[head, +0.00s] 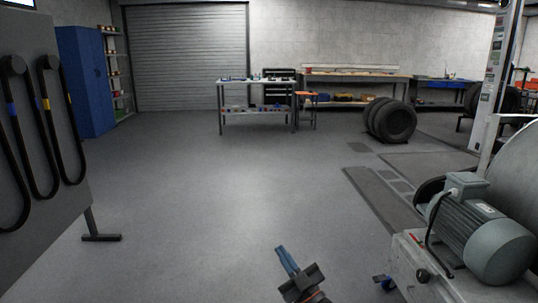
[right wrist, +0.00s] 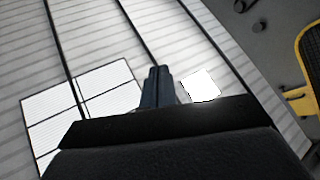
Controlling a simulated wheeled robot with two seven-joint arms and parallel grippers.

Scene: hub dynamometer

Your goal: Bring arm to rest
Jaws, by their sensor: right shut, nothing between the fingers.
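My right gripper (head: 287,260) shows at the bottom of the head view, right of the middle. Its blue fingers are together with nothing between them, pointing up and slightly left over the bare grey floor. In the right wrist view the shut fingers (right wrist: 158,88) stand at the middle, against a ribbed surface with bright panels. The right gripper touches nothing in either view. My left gripper is in neither view.
A grey motor (head: 480,235) on a machine stands at the right, near my right gripper. A panel with black hoses (head: 35,130) stands at the left. Tires (head: 392,122), a white cart (head: 257,83) and benches stand farther back. The middle floor is clear.

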